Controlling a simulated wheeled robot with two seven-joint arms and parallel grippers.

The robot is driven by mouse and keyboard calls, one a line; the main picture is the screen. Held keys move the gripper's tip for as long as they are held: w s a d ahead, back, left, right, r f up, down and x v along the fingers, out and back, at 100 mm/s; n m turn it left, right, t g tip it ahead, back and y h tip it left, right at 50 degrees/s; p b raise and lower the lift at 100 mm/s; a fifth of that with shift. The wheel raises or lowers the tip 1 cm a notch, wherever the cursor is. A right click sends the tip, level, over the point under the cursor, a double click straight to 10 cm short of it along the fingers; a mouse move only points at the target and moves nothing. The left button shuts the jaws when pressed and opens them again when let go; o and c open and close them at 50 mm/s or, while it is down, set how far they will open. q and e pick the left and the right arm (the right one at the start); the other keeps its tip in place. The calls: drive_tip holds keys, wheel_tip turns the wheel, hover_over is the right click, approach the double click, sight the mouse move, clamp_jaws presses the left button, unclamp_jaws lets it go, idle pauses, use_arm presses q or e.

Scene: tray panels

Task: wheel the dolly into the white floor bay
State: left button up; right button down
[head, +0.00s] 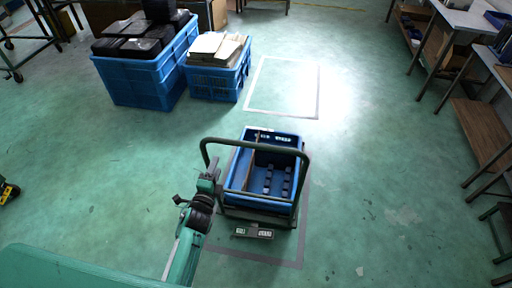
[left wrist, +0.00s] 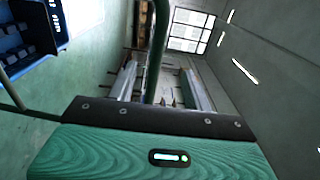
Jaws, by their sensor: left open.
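The dolly (head: 308,163) stands at the middle of the head view, with a dark hoop handle on its near side and a blue crate (head: 235,205) on it. The crate holds small dark pieces and a brown panel. The white floor bay (head: 248,95) is a white outline on the floor beyond the dolly and looks empty. My left gripper (head: 211,172) is open at the left upright of the handle. In the left wrist view a dark green bar (left wrist: 158,55) runs between the open fingers; I cannot tell whether they touch it. My right gripper is not in view.
A large blue crate of black items (head: 140,90) and a smaller blue crate of pale packs (head: 215,85) stand left of the bay. A grey floor outline (head: 255,260) lies under and in front of the dolly. Benches (head: 475,20) line the right. Floor between dolly and bay is clear.

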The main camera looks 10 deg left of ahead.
sight(226, 142)
use_arm(q)
drive_tip(key=w+b, duration=0.2)
drive_tip(key=w, duration=0.4)
drive_tip(key=w+b, duration=0.2)
drive_tip(key=w, duration=0.3)
drive_tip(key=shift+w+d+f, duration=0.15)
drive_tip(key=shift+w+f, duration=0.05)
drive_tip(key=shift+w, duration=0.2)
drive_tip(key=shift+w+r, duration=0.1)
drive_tip(key=shift+w, duration=0.35)
drive_tip(key=c, duration=1.1)
clamp_jaws()
